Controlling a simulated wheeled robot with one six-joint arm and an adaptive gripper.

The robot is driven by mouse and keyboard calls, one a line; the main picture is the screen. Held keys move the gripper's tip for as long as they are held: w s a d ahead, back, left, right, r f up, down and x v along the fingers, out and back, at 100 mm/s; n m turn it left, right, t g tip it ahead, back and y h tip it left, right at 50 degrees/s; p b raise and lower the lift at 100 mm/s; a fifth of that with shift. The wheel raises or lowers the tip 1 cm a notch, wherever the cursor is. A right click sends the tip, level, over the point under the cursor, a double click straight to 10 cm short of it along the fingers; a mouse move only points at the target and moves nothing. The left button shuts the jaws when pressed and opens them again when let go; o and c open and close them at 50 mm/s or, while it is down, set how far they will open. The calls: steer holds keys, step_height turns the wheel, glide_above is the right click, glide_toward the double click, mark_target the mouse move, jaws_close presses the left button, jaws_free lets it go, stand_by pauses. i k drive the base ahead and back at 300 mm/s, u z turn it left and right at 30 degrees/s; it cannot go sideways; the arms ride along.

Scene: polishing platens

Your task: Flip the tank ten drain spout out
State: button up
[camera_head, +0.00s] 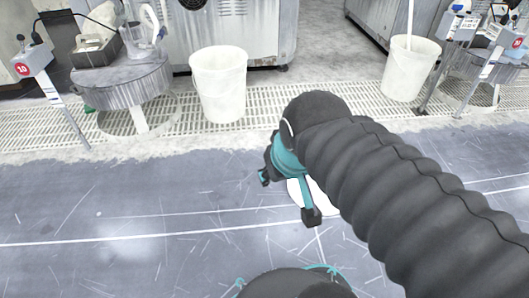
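My gripper (287,197), teal and black, hangs over the grey floor near the middle of the view. Its two fingers are spread apart with nothing visible between them. A red round sign (22,69) that seems to read 10 is on a slanted post at the far left. Another red sign (517,43), also seemingly 10, is at the far right. A round grey stand (122,85) is beside the left sign, apart from my gripper. I cannot make out a drain spout in this view.
A white bucket (219,85) stands on the floor grating (165,115) at centre back. A second white bucket (409,68) holds a stick. Grey metal cabinets (245,35) stand behind. A clear pitcher (137,40) sits on the left stand. The scratched floor (120,210) in front is clear.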

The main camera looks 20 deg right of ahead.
mark_target(163, 31)
steer(key=z, duration=0.1)
steer(key=k, duration=0.4)
steer(key=u, duration=0.8)
steer(key=i, duration=1.15)
steer(key=z, duration=0.65)
